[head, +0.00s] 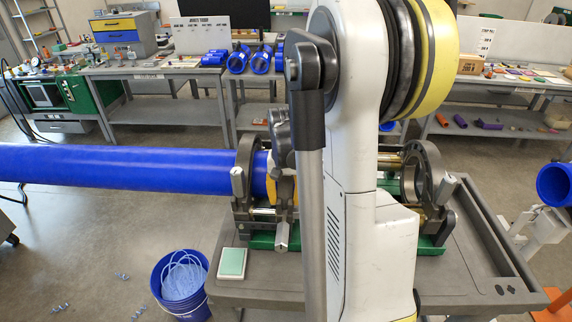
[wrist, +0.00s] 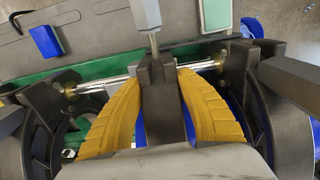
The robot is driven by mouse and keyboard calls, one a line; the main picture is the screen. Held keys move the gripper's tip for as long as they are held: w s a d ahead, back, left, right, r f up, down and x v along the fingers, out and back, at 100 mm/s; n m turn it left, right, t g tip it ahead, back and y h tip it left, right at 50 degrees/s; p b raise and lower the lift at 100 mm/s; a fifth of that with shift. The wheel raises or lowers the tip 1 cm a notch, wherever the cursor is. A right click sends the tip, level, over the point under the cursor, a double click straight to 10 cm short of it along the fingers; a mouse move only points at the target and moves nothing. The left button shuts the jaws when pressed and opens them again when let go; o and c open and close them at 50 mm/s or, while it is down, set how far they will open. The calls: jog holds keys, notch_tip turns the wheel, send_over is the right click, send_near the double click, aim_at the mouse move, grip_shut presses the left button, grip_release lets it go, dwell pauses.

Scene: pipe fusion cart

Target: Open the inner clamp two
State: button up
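My gripper (wrist: 160,76) has two yellow ribbed fingers pointing down into the fusion machine. In the wrist view they stand on both sides of a dark grey clamp block (wrist: 161,95), their tips against its sides. A light grey hexagonal knob (wrist: 146,14) on a thin rod stands beyond the block. This looks like an inner clamp; its number cannot be read. In the head view a yellow finger (head: 286,188) shows beside the clamp near the end of the blue pipe (head: 130,168). My arm hides most of the middle of the machine.
Other dark clamp rings (wrist: 262,100) with grey knobs stand close on both sides. A pale green pad (head: 232,262) lies on the grey cart (head: 262,290). A blue bucket (head: 181,290) stands on the floor to the left. Workbenches line the back.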

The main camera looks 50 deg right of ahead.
jog(key=shift+w+d+r+p, duration=0.15)
jog(key=shift+r+p, duration=0.7)
jog(key=shift+r, duration=0.35)
jog(key=shift+w+d+r+p, duration=0.15)
jog(key=shift+r+p, duration=0.65)
jog(key=shift+r, duration=0.55)
jog(key=r+p, duration=0.2)
jog(key=w+d+r, duration=0.1)
jog(key=r, duration=0.1)
jog(key=shift+d+p, duration=0.1)
jog(key=shift+p, duration=0.3)
jog(key=shift+w+d+r, duration=0.1)
jog(key=shift+r, duration=0.1)
jog(key=shift+w+d+r+p, duration=0.25)
jog(key=shift+r+p, duration=0.2)
jog(key=shift+r, duration=0.15)
jog(key=shift+w+d+r+p, duration=0.15)
jog(key=shift+d+r+p, duration=0.1)
jog(key=shift+r+p, duration=0.25)
jog(key=shift+w+d+r+p, duration=0.25)
jog(key=shift+r+p, duration=0.1)
jog(key=shift+r, duration=0.35)
jog(key=shift+w+d+r, duration=0.15)
jog(key=shift+d+r, duration=0.05)
jog(key=shift+r, duration=0.15)
